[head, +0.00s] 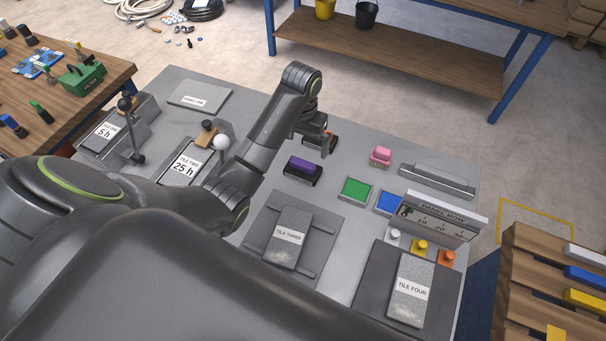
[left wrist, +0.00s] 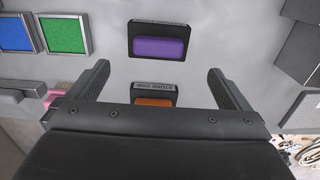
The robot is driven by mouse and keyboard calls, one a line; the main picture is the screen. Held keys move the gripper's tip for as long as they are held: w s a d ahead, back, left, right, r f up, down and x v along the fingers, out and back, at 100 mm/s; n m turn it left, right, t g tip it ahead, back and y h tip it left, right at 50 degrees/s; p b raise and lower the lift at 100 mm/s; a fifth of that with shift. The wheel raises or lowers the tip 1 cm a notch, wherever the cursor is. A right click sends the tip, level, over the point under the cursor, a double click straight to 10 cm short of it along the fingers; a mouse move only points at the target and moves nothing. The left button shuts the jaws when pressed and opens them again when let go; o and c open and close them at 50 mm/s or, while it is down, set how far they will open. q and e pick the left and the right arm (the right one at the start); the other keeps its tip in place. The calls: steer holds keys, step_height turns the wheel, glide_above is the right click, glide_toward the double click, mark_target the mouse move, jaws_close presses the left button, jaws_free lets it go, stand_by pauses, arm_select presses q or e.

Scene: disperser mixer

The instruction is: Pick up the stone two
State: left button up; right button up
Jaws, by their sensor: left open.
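A purple block (head: 304,165) sits in a black holder on the grey bench, and it also shows in the left wrist view (left wrist: 160,48). An orange block (left wrist: 155,101) sits in a similar black holder behind it, partly hidden by my gripper in both views. A small label on the orange block's holder seems to read STONE ONE; I cannot read a label for the purple one. My left gripper (head: 326,146) is open and empty above the holders. In the left wrist view its fingers (left wrist: 158,69) lie either side of the gap between the two blocks. My right gripper is not in view.
Green (head: 355,191) and blue (head: 389,203) squares, a pink block (head: 380,156) and a panel row sign (head: 438,218) stand to the right. Tile three (head: 290,238) and tile four (head: 410,289) lie nearer. Tile two (head: 185,166) and levers are left.

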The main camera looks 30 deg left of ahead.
mark_target(303, 162)
arm_select(q)
step_height(303, 162, down, 5)
steer(key=shift+f+p, duration=0.1)
steer(key=shift+p, duration=0.3)
steer(key=shift+d+f+p, duration=0.15)
steer(key=shift+f+p, duration=0.3)
steer(key=shift+f, duration=2)
steer(key=c, duration=0.9)
